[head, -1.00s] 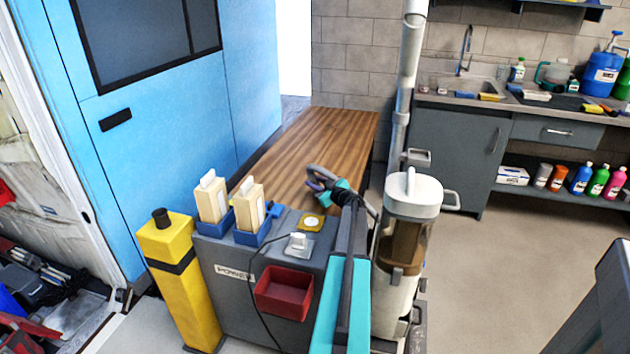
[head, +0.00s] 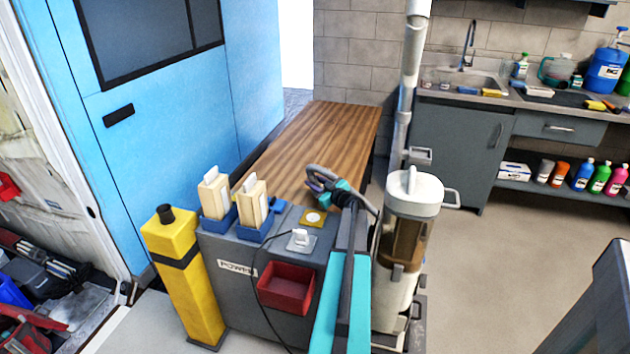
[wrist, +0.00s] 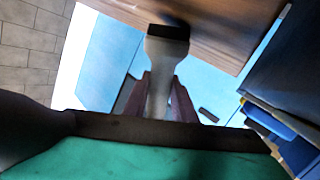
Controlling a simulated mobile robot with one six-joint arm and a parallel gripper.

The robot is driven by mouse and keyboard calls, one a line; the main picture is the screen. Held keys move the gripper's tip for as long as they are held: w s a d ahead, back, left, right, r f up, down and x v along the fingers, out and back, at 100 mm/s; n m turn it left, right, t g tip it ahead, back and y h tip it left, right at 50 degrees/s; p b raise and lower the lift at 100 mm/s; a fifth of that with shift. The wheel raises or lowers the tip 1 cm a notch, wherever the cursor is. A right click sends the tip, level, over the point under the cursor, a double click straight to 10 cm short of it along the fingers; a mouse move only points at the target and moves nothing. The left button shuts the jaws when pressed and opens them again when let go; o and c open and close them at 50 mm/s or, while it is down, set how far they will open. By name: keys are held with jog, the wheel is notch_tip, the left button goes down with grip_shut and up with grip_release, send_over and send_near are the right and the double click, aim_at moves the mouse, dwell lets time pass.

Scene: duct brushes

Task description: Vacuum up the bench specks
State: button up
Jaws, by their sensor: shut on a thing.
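The wooden bench (head: 315,135) stretches back between the blue door and the block wall. I cannot make out any specks on it. My gripper (wrist: 160,95) is shut on a pale nozzle-like tool (wrist: 158,75) with a dark end, seen between the fingers in the wrist view. The dark end overlaps the bench's wood (wrist: 225,25) in that view; I cannot tell whether they touch. In the head view my arm hides most of the gripper, near the bench's front right. A vacuum unit (head: 408,240) with a white lid and brown clear canister stands just to the right.
A grey power cart (head: 228,255) stands before the bench, with two beige brush-like pieces (head: 215,195) in blue holders and a red bin (head: 286,290). A yellow post (head: 180,275) is at its left. A sink counter (head: 455,100) is at the back right.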

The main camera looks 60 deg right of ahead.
jog(key=shift+a, duration=0.1)
jog(key=shift+s+a+p, duration=0.25)
jog(key=shift+a+p, duration=0.2)
jog(key=shift+a, duration=0.3)
jog(key=shift+s+a+p, duration=0.2)
jog(key=shift+a+p, duration=0.25)
jog(key=shift+a, duration=0.3)
jog(key=shift+w, duration=0.15)
jog(key=shift+w+a+r+p, duration=0.1)
jog(key=shift+w+a+p, duration=0.25)
jog(key=shift+w, duration=0.4)
jog(key=shift+r, duration=0.1)
jog(key=shift+w+d+r, duration=0.1)
jog(key=shift+w+d, duration=0.05)
jog(key=shift+d, duration=0.1)
jog(key=shift+w+d+r+p, duration=0.1)
jog(key=shift+w+d+p, duration=0.1)
jog(key=shift+d+p, duration=0.35)
jog(key=shift+w+d+p, duration=0.2)
jog(key=shift+d+p, duration=0.3)
jog(key=shift+p, duration=0.05)
jog(key=shift+w+d+f, duration=0.2)
jog(key=shift+f, duration=0.05)
jog(key=shift+s+d, duration=0.1)
jog(key=shift+s, duration=0.05)
